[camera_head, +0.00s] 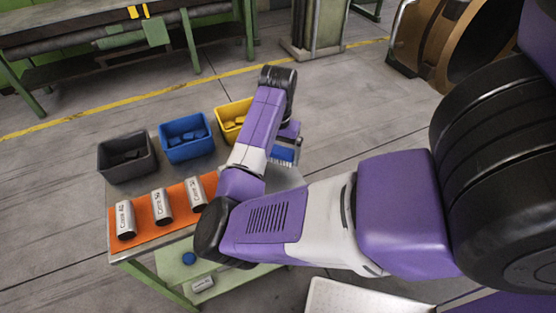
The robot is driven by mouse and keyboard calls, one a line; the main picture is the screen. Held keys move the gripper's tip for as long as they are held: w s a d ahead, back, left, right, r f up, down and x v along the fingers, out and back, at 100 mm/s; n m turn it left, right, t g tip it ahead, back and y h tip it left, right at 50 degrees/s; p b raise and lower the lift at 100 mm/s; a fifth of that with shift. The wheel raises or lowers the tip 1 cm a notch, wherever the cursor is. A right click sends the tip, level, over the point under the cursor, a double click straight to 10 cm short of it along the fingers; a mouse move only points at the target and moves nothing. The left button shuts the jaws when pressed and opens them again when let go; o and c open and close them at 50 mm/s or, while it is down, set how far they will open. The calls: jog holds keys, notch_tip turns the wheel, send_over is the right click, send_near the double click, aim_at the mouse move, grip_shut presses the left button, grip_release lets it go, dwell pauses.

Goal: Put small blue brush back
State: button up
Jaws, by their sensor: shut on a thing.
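The small blue brush (282,154) shows as a blue block with a pale lower edge, just right of my forearm. My gripper (291,141) is at the end of my purple and white arm, largely hidden behind the wrist, and is shut on the brush. The fingertips are hard to make out. The brush is beside the yellow bin (221,121), to its right. Its height above the table (118,189) cannot be told.
A blue bin (174,152) and a dark grey bin (127,171) with contents stand left of the yellow one. A lower shelf (225,268) holds a blue round item (189,258). My arm hides the table's right part.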

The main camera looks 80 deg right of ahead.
aim_at(278, 161)
jog(key=shift+f, duration=1.65)
jog(key=shift+f, duration=0.2)
